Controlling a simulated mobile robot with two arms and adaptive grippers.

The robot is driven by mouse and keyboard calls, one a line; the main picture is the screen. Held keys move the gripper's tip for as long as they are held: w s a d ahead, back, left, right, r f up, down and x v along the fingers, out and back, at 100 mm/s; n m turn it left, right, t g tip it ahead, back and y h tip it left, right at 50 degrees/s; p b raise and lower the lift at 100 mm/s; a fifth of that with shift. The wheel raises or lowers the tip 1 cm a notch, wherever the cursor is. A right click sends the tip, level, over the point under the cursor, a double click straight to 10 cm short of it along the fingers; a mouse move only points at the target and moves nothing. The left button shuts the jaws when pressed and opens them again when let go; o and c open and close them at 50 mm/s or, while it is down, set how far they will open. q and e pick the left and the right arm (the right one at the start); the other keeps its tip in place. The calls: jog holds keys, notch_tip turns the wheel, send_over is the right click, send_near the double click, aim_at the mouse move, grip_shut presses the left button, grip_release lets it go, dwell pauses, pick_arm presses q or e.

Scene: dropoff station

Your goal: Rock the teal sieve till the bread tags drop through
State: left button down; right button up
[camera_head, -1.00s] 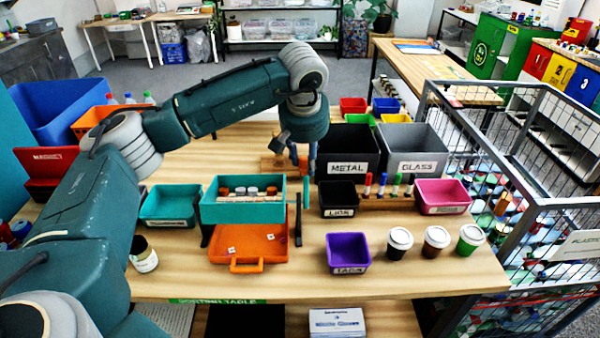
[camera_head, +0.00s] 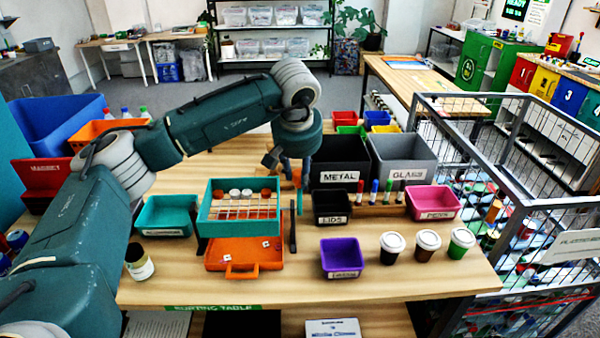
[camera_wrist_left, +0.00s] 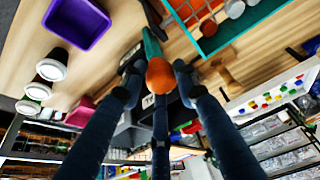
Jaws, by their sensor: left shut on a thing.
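The teal sieve (camera_head: 212,216) stands over the orange tray (camera_head: 218,253) on the table; its wire grid (camera_head: 240,208) shows. Several brown and white round caps (camera_head: 247,193) lie along its far side. Small white bread tags (camera_head: 265,244) lie in the orange tray. My left gripper (camera_head: 295,182) is at the sieve's right side. In the left wrist view its fingers close around an orange knob (camera_wrist_left: 160,76) on a teal handle (camera_wrist_left: 152,45) beside the sieve (camera_wrist_left: 250,22). My right gripper is not in view.
A teal bin (camera_head: 165,229) stands left of the sieve. A purple bin (camera_head: 341,272) and several lidded cups (camera_head: 427,240) stand to the right. Black (camera_head: 333,222) and pink (camera_head: 433,215) bins are behind them.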

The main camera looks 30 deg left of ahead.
pick_arm(q)
jog(key=shift+s+f, duration=0.15)
jog(key=shift+f, duration=0.1)
jog(key=c, duration=1.3)
grip_release()
jog(key=shift+c, duration=0.2)
jog(key=shift+r, duration=0.25)
jog(key=v, duration=1.1)
jog(key=shift+s+r, duration=0.15)
jog(key=shift+r, duration=0.15)
